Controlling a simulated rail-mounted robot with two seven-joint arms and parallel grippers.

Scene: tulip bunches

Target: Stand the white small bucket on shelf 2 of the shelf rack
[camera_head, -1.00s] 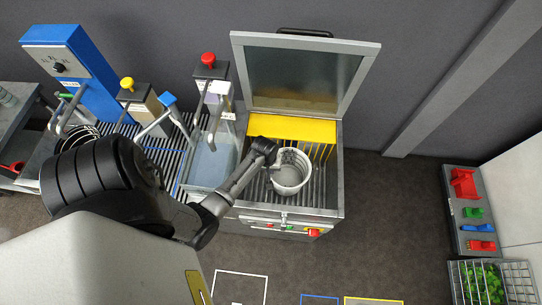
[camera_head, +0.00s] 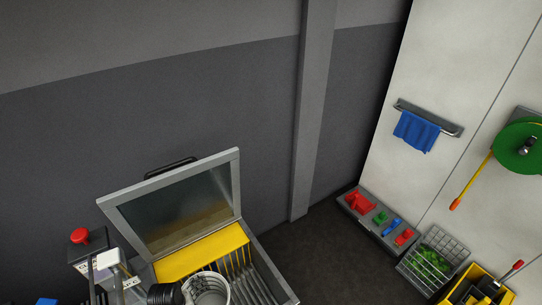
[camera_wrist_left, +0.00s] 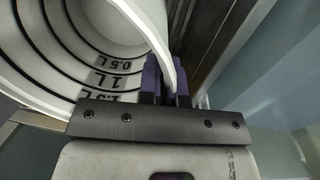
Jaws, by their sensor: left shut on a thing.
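The white small bucket (camera_head: 210,287) shows at the bottom edge of the head view, over the slatted interior of an open-lidded machine. My left gripper (camera_head: 180,293) is at its left side. In the left wrist view the bucket (camera_wrist_left: 110,22) fills the upper left, with dark rings and volume marks of 0.5 L and 1 L inside. The purple fingers of my left gripper (camera_wrist_left: 167,80) are shut on its rim. The lower part of the bucket is cut off in the head view. No shelf rack can be made out. My right gripper is not in view.
The machine's raised lid (camera_head: 178,205) stands behind the bucket, with a yellow panel (camera_head: 203,253) below it. A red-knobbed post (camera_head: 80,237) is at left. A tool tray (camera_head: 378,218), wire basket (camera_head: 432,262) and yellow crate (camera_head: 478,287) stand at right. Dark floor between is clear.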

